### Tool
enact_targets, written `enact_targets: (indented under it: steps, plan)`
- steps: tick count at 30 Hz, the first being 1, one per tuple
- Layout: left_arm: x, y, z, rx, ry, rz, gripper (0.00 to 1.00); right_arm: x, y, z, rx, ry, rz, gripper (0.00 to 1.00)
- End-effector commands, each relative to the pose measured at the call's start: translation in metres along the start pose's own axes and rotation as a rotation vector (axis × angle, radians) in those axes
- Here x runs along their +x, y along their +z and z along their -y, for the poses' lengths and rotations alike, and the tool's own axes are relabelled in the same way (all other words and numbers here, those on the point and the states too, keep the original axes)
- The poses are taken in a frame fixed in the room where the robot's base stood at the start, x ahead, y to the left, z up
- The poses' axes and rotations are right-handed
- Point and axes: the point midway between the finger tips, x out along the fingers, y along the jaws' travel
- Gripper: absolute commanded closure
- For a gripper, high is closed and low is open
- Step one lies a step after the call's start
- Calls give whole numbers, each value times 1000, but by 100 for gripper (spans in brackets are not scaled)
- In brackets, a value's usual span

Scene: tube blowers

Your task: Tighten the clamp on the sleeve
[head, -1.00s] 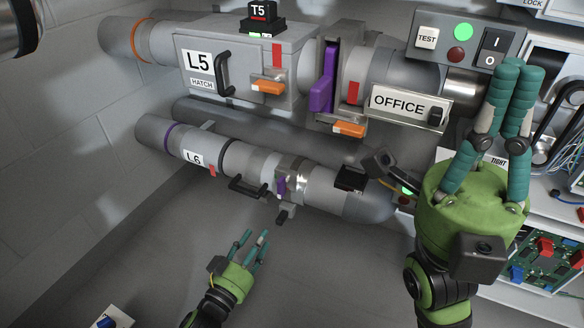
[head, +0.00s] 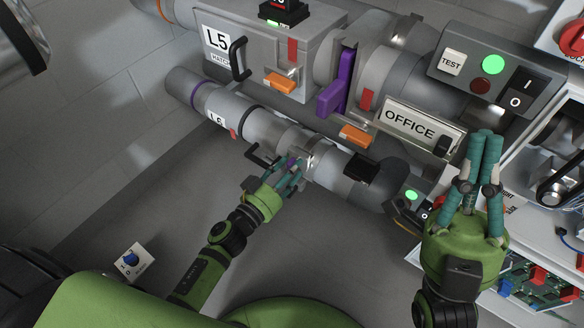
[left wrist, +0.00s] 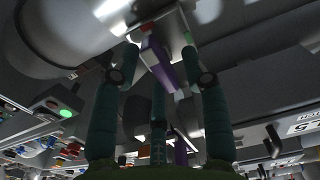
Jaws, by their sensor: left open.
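The lower tube, labelled L6 (head: 215,117), runs diagonally across the head view. A shiny metal sleeve with a clamp band (head: 313,152) sits around it, right of the middle of the tube. A small purple part (head: 291,162) shows at the clamp, partly hidden by my fingers. My left gripper (head: 292,172) is open, with its teal fingers at the clamp's lower left side; I cannot tell whether they touch it. In the left wrist view, purple pieces (left wrist: 161,66) show between the spread fingers. My right gripper (head: 487,136) points up at the right, its fingers close together and apparently empty.
The upper duct has an L5 hatch box (head: 262,50), a purple slide plate (head: 334,93) and an OFFICE sign (head: 411,123). A control panel (head: 494,68) with a lit green lamp is at the upper right. A dial plate (head: 132,261) is at the lower left.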

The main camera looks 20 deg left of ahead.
Motion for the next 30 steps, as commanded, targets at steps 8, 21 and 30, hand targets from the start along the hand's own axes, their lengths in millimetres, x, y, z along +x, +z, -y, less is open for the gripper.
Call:
enact_targets:
  steps: [8, 21, 30]
  plan:
    - [8, 0, 0, 0, 1, 0, 55, -1, -1, -1, 0, 4, -13, 100]
    - [8, -1, 0, 2, 0, -1, 100, -1, -1, -1, 0, 4, -13, 100]
    - [8, -1, 0, 82, 0, -1, 100, 1, 0, -1, -3, 1, -2, 100]
